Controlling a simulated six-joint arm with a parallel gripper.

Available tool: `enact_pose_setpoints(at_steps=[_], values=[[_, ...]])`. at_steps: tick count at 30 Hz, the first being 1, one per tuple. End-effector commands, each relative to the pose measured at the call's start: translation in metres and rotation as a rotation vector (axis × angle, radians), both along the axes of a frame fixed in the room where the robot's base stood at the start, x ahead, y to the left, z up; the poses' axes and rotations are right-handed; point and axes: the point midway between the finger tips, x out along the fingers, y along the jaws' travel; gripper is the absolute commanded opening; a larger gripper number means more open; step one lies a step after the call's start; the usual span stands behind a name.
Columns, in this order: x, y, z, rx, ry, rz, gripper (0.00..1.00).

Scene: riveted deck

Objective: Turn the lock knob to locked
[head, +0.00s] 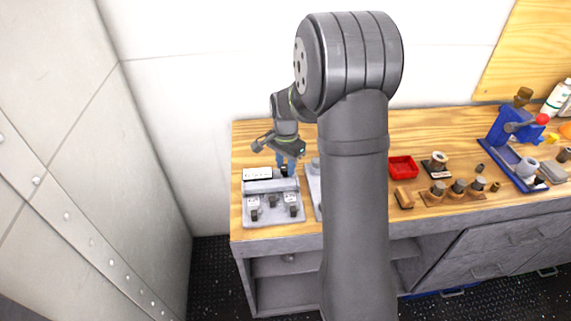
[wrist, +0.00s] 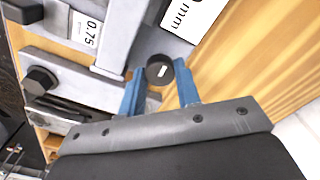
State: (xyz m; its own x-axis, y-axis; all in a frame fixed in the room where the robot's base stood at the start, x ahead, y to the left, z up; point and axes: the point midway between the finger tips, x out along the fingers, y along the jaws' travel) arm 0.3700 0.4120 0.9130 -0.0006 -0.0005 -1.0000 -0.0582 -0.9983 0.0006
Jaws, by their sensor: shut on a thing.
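The lock knob (wrist: 159,69) is a short, dark round knob with a small white mark on its top. In the wrist view it sits between the blue fingertips of my gripper (wrist: 160,86). My gripper is shut on it. In the head view my gripper (head: 287,167) reaches down at the back of a grey metal fixture (head: 272,217), near the left end of the bench. The knob is small there and partly covered by the fingers. I cannot read the lock's marking.
The wrist view shows a grey bar, a black bolt head (wrist: 40,80) and a label reading 0.75 (wrist: 86,30). Right of my arm on the wooden bench stand a red tray (head: 403,167), several dark cylinders and a blue press (head: 508,130). My arm hides the bench's middle.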

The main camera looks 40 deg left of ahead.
Motion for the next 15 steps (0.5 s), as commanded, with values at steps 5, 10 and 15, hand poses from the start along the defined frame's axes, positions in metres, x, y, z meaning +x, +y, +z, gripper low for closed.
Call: enact_pose_setpoints(at_steps=[5, 10, 15], values=[[0.0007, 0.0006, 0.0013, 0.003, -0.003, -0.048, 0.07], [0.0008, 0.0006, 0.0014, 0.003, -0.003, -0.067, 0.07], [0.0008, 0.0007, 0.0014, 0.003, -0.003, -0.070, 0.07]])
